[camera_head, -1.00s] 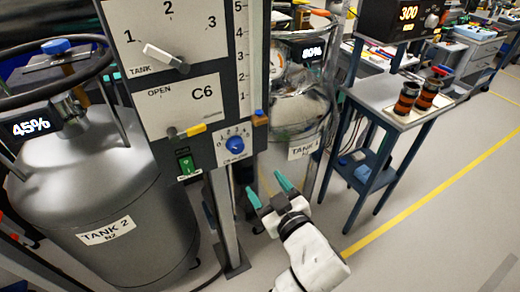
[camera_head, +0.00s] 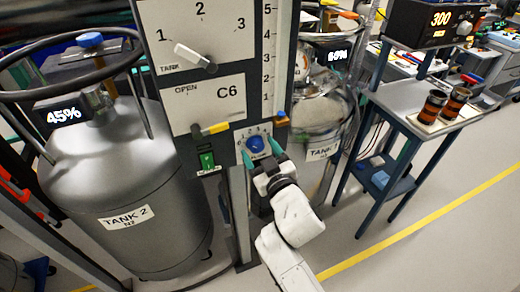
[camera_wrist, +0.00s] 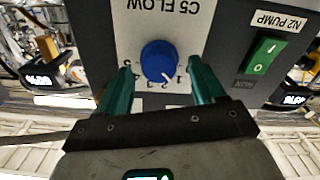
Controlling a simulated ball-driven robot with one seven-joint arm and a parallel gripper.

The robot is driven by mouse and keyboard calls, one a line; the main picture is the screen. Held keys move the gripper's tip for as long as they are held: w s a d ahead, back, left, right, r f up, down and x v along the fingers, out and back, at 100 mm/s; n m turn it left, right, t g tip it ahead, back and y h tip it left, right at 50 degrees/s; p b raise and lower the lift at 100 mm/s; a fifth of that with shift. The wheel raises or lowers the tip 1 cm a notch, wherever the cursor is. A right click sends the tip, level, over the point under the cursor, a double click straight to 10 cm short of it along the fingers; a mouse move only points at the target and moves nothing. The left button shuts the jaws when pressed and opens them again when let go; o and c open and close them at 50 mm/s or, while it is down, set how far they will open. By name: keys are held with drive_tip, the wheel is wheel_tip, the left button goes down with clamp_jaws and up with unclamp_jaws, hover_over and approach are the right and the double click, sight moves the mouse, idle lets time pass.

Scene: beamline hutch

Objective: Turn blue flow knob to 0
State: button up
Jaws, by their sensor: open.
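The blue flow knob (camera_head: 255,144) sits on the small white scale plate low on the control panel, partly behind my gripper's fingers in the head view. In the wrist view the knob (camera_wrist: 158,58) is upside down under the label C5 FLOW. Its white mark points to the lower right there, near the 1; the exact reading is hard to tell. My gripper (camera_head: 261,153) is open in front of the plate. In the wrist view its green fingers stand left and right of the knob, with a gap on each side.
A green N2 pump switch (camera_wrist: 263,53) is beside the flow plate. Above are the C6 valve handle with a yellow tip (camera_head: 214,128) and the tank selector lever (camera_head: 195,57). Tank 2 (camera_head: 125,180) stands left, Tank 1 (camera_head: 322,115) right. A blue-legged table (camera_head: 400,125) is further right.

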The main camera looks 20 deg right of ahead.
drive_tip(key=shift+w, duration=0.25)
drive_tip(key=c, duration=1.1)
